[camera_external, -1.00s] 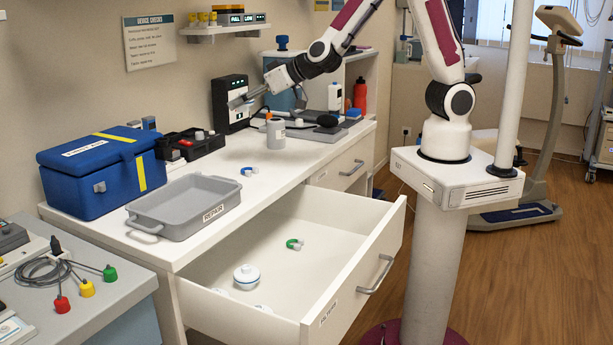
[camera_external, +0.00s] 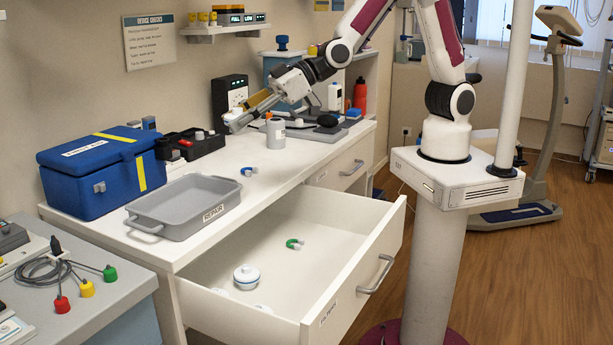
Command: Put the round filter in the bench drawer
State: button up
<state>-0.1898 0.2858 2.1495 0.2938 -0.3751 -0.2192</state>
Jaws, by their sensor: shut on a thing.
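My gripper (camera_external: 240,118) is over the back of the bench, in front of the black wall device, pointing down and left. It is shut on a small pale thing (camera_external: 233,115) at the fingertips, which looks like the round filter; fingers partly hide it. The bench drawer (camera_external: 331,243) stands pulled open below the bench top, to the front right of the gripper.
A grey tray (camera_external: 184,228) and a blue box (camera_external: 100,180) stand on the left of the bench. A blue-and-white piece (camera_external: 249,171) lies on the bench. The drawer's middle has free room.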

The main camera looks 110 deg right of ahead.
jog(key=s+a+f+n+g+y, duration=0.1)
jog(key=s+a+n+y, duration=0.25)
jog(key=a, duration=0.85)
jog(key=n+g+y, duration=0.1)
jog(key=n+y, duration=0.2)
send_over(288, 298)
notch_tip(288, 298, down, 2)
jog(key=f, duration=0.1)
notch_tip(288, 298, down, 20)
jog(key=shift+a+h, duration=0.15)
jog(key=shift+h, duration=0.2)
jog(key=shift+f+m, duration=0.15)
jog(key=shift+m, duration=0.1)
jog(key=shift+f, duration=2.85)
jog(key=shift+f, duration=2.1)
jog(key=shift+f, duration=0.15)
jog(key=o, duration=1)
jog(key=shift+c, duration=0.2)
